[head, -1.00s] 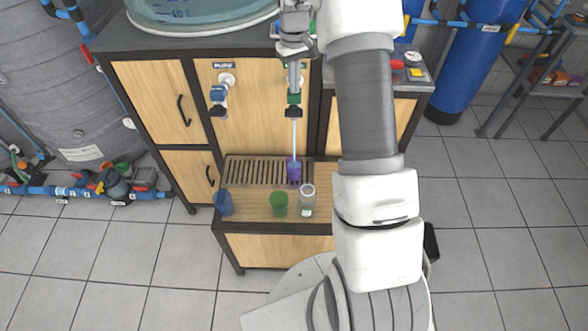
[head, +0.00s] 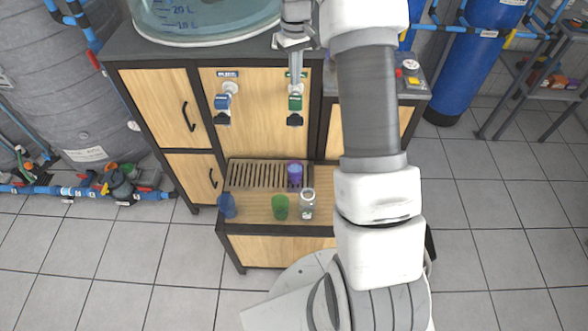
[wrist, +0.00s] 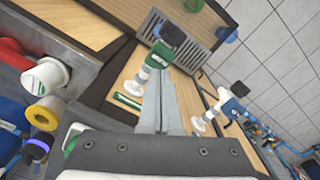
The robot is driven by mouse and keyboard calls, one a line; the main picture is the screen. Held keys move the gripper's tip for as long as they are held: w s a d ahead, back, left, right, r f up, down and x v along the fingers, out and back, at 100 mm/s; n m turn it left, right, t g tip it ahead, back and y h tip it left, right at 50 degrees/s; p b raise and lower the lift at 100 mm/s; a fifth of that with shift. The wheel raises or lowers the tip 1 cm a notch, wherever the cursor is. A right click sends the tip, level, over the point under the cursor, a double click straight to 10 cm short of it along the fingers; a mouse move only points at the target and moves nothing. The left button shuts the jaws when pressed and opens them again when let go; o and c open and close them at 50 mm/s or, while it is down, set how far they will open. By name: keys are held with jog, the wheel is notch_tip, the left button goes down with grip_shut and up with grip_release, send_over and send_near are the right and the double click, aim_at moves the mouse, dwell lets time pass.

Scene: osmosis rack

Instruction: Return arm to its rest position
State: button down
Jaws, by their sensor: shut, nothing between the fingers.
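My gripper (head: 296,78) is by the green-handled tap (head: 295,102) on the wooden cabinet front in the head view. In the wrist view its two long grey fingers (wrist: 160,108) lie together with nothing between them, next to the green tap (wrist: 170,38). Whether they touch the tap is unclear. My arm extends down the right of the head view. A purple cup (head: 295,170) stands on the slotted drip grate (head: 255,174) below the green tap, and no stream shows above it.
A blue-handled tap (head: 222,102) is to the left. A blue cup (head: 227,205), a green cup (head: 280,207) and a clear glass jar (head: 307,203) stand on the wooden shelf. A large clear water vessel (head: 205,20) sits on the cabinet.

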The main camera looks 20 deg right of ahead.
jog(key=s+a+r+t, duration=0.1)
jog(key=s+a+r, duration=0.2)
jog(key=s+r, duration=0.4)
jog(key=s+a+r+t, duration=0.2)
jog(key=s+a+r, duration=0.3)
jog(key=r, duration=0.4)
jog(key=s+a+t, duration=0.1)
jog(key=s, duration=0.9)
jog(key=s+a+r+m+t, duration=0.1)
jog(key=s+a, duration=0.1)
jog(key=s, duration=0.8)
jog(key=shift+a+t, duration=0.25)
jog(key=shift+t, duration=0.05)
jog(key=shift+r, duration=0.1)
